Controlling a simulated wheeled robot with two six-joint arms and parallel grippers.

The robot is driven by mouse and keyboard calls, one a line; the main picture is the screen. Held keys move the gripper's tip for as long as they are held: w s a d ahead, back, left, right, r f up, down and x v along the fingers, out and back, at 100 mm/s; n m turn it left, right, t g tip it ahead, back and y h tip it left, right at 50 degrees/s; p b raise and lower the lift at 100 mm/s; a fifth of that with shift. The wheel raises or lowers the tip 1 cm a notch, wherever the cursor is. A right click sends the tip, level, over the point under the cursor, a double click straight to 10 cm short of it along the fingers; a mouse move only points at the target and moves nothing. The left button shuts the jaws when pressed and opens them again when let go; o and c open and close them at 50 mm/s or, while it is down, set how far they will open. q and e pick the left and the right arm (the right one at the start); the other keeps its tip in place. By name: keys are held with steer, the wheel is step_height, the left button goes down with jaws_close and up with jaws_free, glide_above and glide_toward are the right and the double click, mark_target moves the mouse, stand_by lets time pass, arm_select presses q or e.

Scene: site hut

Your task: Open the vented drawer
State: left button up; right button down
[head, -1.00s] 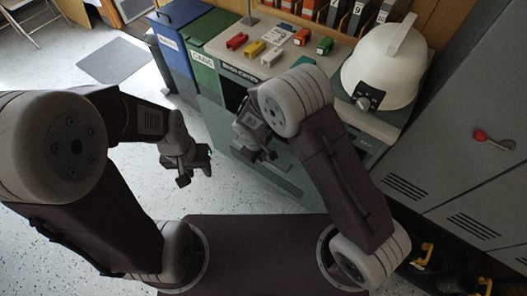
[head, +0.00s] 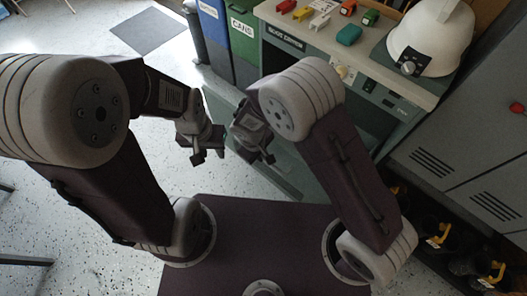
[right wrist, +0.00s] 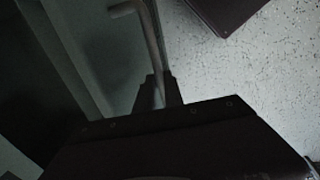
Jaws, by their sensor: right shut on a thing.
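A grey-green panel (head: 288,172) stands out low in front of the counter unit, with a dark opening above and behind it. No vent slots show on it, so I cannot tell if it is the vented drawer's front. My right gripper (head: 266,152) is at this panel. In the right wrist view my right gripper (right wrist: 158,92) is shut on a pale bent bar handle (right wrist: 148,38) beside a grey-green surface (right wrist: 95,45). My left gripper (head: 209,154) hangs empty to the left, its fingers apart.
Blue (head: 212,40) and green bins (head: 243,45) stand left of the unit. Grey vented lockers (head: 470,150) are on the right, boots (head: 435,232) below.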

steer(key=shift+a, duration=0.1)
steer(key=c, duration=1.5)
jaws_free()
steer(key=shift+o, duration=0.2)
step_height(320, 180, up, 9)
steer(key=s+p, duration=0.1)
steer(key=p, duration=0.1)
steer(key=shift+s+a, duration=0.25)
steer(key=shift+a, duration=0.2)
